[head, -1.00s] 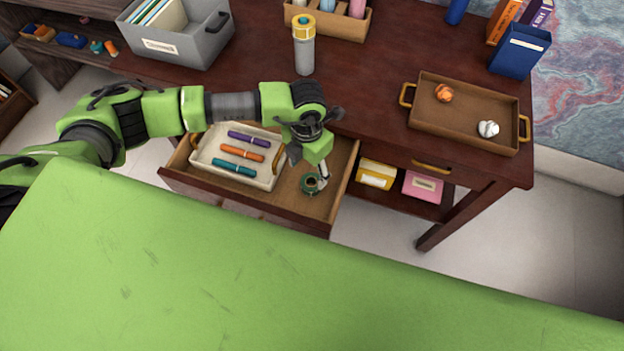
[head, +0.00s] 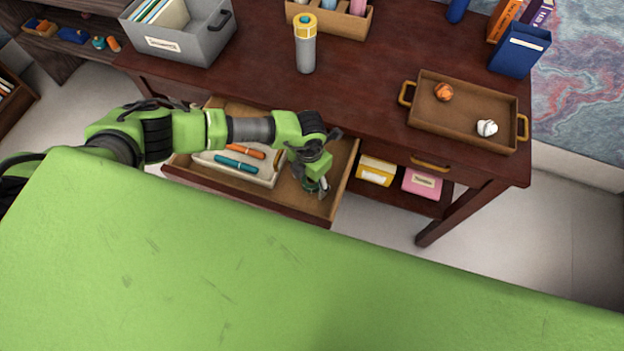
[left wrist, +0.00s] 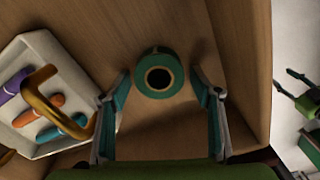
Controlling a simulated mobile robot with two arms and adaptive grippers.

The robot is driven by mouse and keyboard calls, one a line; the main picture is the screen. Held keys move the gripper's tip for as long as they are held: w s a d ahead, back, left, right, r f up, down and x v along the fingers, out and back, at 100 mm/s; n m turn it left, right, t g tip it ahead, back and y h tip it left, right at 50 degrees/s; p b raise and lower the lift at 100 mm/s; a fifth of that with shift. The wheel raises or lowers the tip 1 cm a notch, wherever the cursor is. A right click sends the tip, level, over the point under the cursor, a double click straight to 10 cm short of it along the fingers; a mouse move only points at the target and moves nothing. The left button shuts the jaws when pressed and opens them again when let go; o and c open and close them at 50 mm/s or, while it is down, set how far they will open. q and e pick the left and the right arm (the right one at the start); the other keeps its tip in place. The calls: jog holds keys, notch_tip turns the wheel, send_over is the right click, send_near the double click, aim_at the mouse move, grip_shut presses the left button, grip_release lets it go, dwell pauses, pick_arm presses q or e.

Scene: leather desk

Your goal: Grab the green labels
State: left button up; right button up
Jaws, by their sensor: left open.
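The green labels, a round green roll (left wrist: 160,73) with a dark hole, stand in the open drawer, seen from above in the left wrist view. In the head view the roll is mostly hidden under my gripper, with a bit of green showing. My left gripper (left wrist: 160,100) is open, its two fingers on either side of the roll and pointing toward it. In the head view my left gripper (head: 318,188) reaches down into the right part of the drawer. I cannot tell whether the fingers touch the roll.
A white tray (left wrist: 62,62) with purple, orange and teal markers lies in the drawer left of the roll. The drawer's side wall (left wrist: 258,60) is close on the right. A brown tray (head: 462,130) and a grey cylinder (head: 305,55) stand on the desk above.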

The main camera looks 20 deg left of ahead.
pick_arm(q)
jog(key=c, duration=1.2)
jog(key=shift+r, duration=0.1)
